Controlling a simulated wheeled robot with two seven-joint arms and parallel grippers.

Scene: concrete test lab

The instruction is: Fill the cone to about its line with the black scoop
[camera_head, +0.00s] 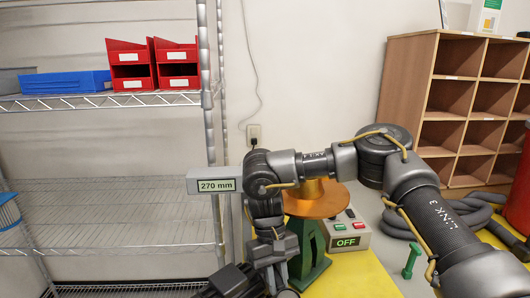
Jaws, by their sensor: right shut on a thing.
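An orange-copper cone (317,204) with a wide rim sits on a green stand (308,255), partly hidden behind my right arm. Its line and its contents cannot be made out. My right gripper (246,280) points down at the bottom edge, left of the green stand, and is shut on a dark thing that I take for the black scoop. The scoop is mostly hidden or cut off by the frame, so its bowl and load cannot be seen. My left gripper is not in view.
A control box (347,235) reading OFF stands right of the stand. A display (215,184) reads 270 mm. A wire shelf (110,250), wooden pigeonholes (434,53) and a grey hose (470,212) stand around.

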